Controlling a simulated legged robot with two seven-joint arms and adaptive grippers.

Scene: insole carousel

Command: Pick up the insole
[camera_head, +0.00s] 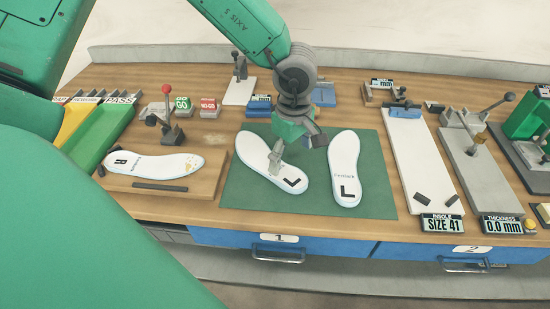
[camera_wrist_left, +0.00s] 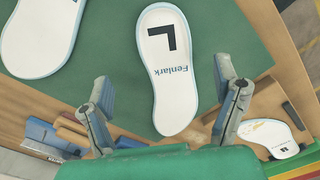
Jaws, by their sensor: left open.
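Two white insoles marked L lie on the green mat (camera_head: 235,195): the left insole (camera_head: 255,155) and the right insole (camera_head: 344,160). A third insole, marked R (camera_head: 155,163), lies on a wooden board at the left. My left gripper (camera_head: 296,152) is open and empty, pointing down over the left insole, with one finger in front of its L mark. In the left wrist view that insole (camera_wrist_left: 168,75) lies between the spread fingers, apparently below them. The other L insole (camera_wrist_left: 38,35) shows at upper left and the R insole (camera_wrist_left: 268,135) at lower right. My right gripper is not in view.
A white size board (camera_head: 412,145) and a grey thickness gauge (camera_head: 480,170) stand right of the mat. A red-knobbed lever (camera_head: 168,115) stands behind the R insole. Yellow and green bins (camera_head: 100,125) are at the left. Blue drawers (camera_head: 330,243) front the bench.

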